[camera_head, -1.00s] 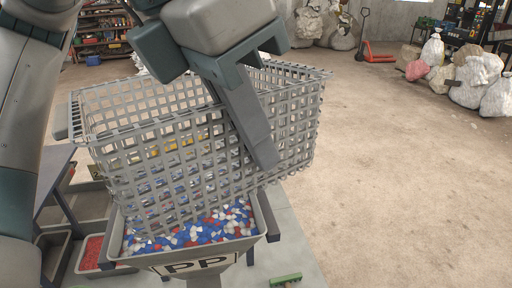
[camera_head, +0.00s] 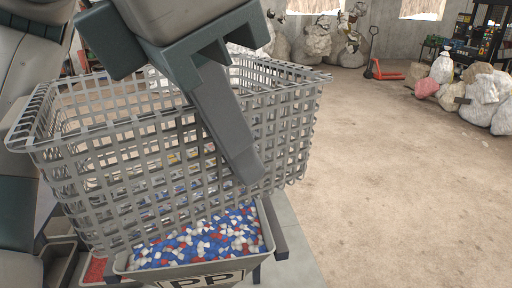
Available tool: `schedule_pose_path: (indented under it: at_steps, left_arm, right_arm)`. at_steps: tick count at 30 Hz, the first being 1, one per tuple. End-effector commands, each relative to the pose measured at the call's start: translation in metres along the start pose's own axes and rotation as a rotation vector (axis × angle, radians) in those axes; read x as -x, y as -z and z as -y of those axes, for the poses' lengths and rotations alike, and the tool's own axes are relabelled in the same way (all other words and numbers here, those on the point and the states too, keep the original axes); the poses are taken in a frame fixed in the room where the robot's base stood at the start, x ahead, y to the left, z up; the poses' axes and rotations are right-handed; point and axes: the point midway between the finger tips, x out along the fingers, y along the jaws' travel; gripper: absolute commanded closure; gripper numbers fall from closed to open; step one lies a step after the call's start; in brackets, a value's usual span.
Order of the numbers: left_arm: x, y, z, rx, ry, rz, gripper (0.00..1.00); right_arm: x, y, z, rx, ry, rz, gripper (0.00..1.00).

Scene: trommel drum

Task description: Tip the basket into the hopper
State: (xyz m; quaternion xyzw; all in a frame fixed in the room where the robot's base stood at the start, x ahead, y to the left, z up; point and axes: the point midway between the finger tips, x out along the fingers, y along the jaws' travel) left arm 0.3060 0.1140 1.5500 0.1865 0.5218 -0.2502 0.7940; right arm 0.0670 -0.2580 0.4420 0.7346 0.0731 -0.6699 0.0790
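The grey mesh basket (camera_head: 100,172) fills the left and middle of the head view, its open top facing up and slightly tilted. It is above the grey hopper (camera_head: 262,232), whose front carries a PP label. Blue, white and red pieces (camera_head: 205,240) lie in the hopper. Coloured bits show through the mesh; I cannot tell whether they are inside the basket or behind it. My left gripper (camera_head: 226,125) is at the basket's near rim, with one finger lying down outside the near wall. Its other finger is hidden. My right gripper is not in view.
A red bin (camera_head: 95,270) stands beside the hopper at lower left. White sacks (camera_head: 483,87), a red pallet jack (camera_head: 385,75) and shelving (camera_head: 487,35) stand at the back. The floor (camera_head: 410,190) at right is clear.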

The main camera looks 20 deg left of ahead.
Motion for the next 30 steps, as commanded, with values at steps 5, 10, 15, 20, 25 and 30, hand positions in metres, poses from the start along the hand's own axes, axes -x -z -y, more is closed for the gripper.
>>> schedule_pose_path:
  at_steps: [5, 10, 15, 20, 25, 30]
  left_arm:
    - [0.012, 0.013, 0.004, -0.001, -0.001, 0.003, 1.0]
    - [0.024, 0.025, 0.006, 0.0, -0.005, 0.001, 1.0]
    - [0.03, 0.033, 0.008, -0.001, -0.006, -0.003, 1.0]
    - [0.031, 0.034, 0.009, -0.001, -0.006, -0.005, 1.0]
    - [0.031, 0.034, 0.009, 0.0, -0.006, -0.005, 1.0]
    - [0.031, 0.034, 0.008, 0.0, -0.006, -0.004, 1.0]
  right_arm:
    - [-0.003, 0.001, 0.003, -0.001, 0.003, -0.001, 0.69]
    - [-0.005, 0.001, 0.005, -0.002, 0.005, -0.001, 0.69]
    - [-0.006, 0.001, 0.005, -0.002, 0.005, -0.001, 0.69]
    - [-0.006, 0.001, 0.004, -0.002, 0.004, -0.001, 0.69]
    - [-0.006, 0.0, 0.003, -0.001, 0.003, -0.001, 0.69]
    - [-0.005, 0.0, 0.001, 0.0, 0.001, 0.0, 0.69]
